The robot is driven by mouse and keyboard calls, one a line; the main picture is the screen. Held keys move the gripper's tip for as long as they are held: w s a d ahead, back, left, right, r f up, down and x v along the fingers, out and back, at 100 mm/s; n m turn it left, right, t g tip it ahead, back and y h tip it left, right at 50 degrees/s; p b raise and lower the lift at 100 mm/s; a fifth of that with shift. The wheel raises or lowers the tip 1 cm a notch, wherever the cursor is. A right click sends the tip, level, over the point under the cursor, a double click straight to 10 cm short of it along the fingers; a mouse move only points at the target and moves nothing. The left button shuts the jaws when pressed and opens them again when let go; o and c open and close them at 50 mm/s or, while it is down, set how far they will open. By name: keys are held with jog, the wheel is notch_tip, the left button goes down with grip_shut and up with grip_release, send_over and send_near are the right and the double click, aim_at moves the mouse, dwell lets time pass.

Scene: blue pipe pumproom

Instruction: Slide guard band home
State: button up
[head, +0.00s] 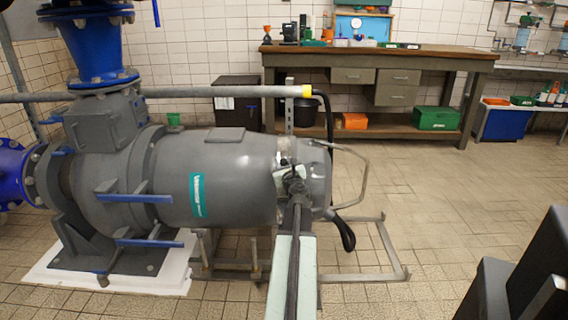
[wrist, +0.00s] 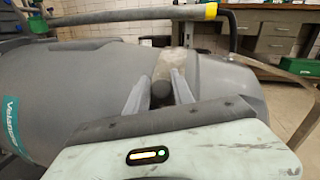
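The guard band appears as a pale, worn strip (head: 285,153) around the right part of the grey pump motor (head: 235,170). In the wrist view the band (wrist: 175,62) runs down the casing behind my fingers. My gripper (head: 295,178) is at the band, on the near side of the motor. In the wrist view my gripper (wrist: 161,76) has its two grey fingers apart, one on either side of a dark round knob (wrist: 161,93). I cannot tell whether they press on the knob. The band's lower part is hidden by my gripper and arm.
A yellow-ended pipe (head: 230,91) crosses above the motor. A bent metal rail (head: 358,170) and a black hose (head: 345,232) stand close at its right end, above a floor frame (head: 390,250). A workbench (head: 400,57) is behind.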

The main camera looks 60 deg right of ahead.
jog(key=o, duration=0.4)
jog(key=shift+w+a, duration=0.3)
jog(key=shift+w, duration=0.15)
jog(key=shift+s+d, duration=0.2)
jog(key=shift+s, duration=0.25)
jog(key=v, duration=0.7)
jog(key=shift+s+a, duration=0.15)
jog(key=shift+a, duration=0.1)
